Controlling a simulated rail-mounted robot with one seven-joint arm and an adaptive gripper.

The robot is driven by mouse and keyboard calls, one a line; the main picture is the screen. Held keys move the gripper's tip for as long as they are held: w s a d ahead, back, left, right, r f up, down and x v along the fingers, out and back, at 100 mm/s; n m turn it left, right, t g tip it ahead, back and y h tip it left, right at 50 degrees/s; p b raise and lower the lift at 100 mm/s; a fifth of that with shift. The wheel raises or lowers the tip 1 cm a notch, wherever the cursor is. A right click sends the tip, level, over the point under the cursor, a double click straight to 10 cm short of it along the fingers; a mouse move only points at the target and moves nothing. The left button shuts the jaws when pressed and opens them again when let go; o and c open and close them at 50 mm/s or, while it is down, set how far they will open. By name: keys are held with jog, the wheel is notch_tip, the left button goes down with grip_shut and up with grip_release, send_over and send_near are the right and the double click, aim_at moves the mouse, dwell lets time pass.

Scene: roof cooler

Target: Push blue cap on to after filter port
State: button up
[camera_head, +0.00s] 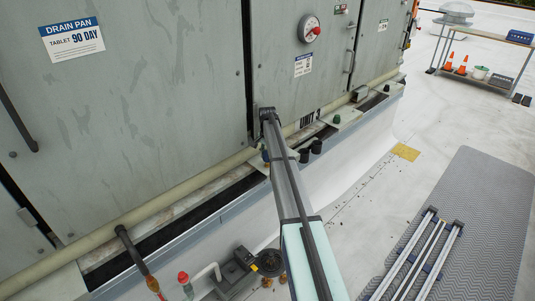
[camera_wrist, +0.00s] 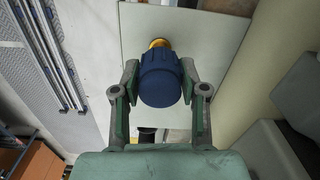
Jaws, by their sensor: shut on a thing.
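A dark blue cap (camera_wrist: 160,84) sits between the two fingers of my gripper (camera_wrist: 159,78) in the wrist view, and the fingers are shut on its sides. A yellow-brass fitting (camera_wrist: 158,43) shows just beyond the cap, in line with it. I cannot tell whether this fitting is the after filter port, or whether the cap is seated on it or only close to it. In the head view my arm reaches to the lower edge of the grey unit (camera_head: 160,110). My gripper and the cap cannot be made out clearly there.
Black round caps (camera_head: 305,155) stand beside my arm near the unit's base. A red-topped valve (camera_head: 184,278) and a dark gauge (camera_head: 268,263) are at the bottom. A grey mat (camera_head: 485,205) holds metal rails (camera_head: 410,265). White roof right of the unit is mostly clear.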

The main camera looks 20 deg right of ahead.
aim_at(267, 161)
jog(key=shift+f+b, duration=0.35)
jog(key=shift+f, duration=0.85)
jog(key=shift+f, duration=0.6)
dwell(0.9)
jog(key=o, duration=0.7)
jog(key=shift+r, duration=0.1)
jog(key=shift+r+p, duration=2.2)
jog(key=shift+r, duration=3.25)
